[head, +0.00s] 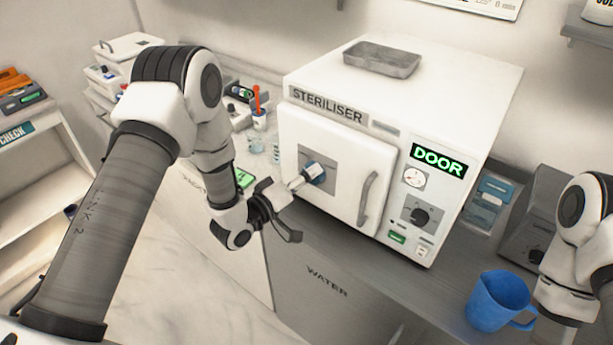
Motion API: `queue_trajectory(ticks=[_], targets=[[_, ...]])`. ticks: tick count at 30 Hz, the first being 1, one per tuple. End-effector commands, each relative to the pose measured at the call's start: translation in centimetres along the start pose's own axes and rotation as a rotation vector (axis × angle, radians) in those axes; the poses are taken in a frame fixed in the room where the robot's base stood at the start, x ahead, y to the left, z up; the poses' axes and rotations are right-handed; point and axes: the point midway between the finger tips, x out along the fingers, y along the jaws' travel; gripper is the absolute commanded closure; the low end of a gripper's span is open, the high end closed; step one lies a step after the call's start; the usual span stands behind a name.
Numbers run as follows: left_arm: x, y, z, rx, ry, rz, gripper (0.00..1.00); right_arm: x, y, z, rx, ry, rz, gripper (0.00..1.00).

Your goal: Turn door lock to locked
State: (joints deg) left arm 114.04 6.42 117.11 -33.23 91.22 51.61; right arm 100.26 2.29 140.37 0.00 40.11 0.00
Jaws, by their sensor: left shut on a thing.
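The white steriliser (450,90) stands on the counter with its door (345,190) closed against its front. A blue-and-silver door lock (315,171) sticks out from a grey square plate (300,150) on the door. A green lit "DOOR" display (438,160) is on the panel at the right. Only part of my right arm shows at the right edge; its gripper is out of view.
A curved door handle (368,198), a gauge (414,178) and a black dial (421,215) are right of the lock. A blue mug (495,300) stands on the counter near my right arm. A metal tray (382,59) lies on top of the steriliser.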

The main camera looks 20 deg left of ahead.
Motion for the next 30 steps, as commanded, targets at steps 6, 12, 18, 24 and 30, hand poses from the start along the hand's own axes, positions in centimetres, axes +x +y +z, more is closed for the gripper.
queue_trajectory(ticks=[6, 12, 18, 24, 30], targets=[[0.0, -0.1, 0.1, 0.055, -0.004, -0.007, 0.79, 0.6, 0.0, 0.0, 0.0, 0.0, 0.0, 0.7], [0.0, -0.2, 0.1, 0.174, -0.012, -0.02, 0.79, 1.5, 0.0, 0.0, 0.0, 0.0, 0.0, 0.7], [0.0, -0.1, 0.2, 0.345, -0.026, -0.037, 0.79, 2.7, 0.0, 0.0, 0.0, 0.0, 0.0, 0.7], [0.0, -0.1, 0.2, 0.535, -0.039, -0.059, 0.79, 4.1, 0.0, 0.0, 0.0, 0.0, 0.0, 0.7], [0.0, 0.0, 0.2, 0.723, -0.052, -0.079, 0.79, 5.6, 0.0, 0.0, 0.0, 0.0, 0.0, 0.7]])
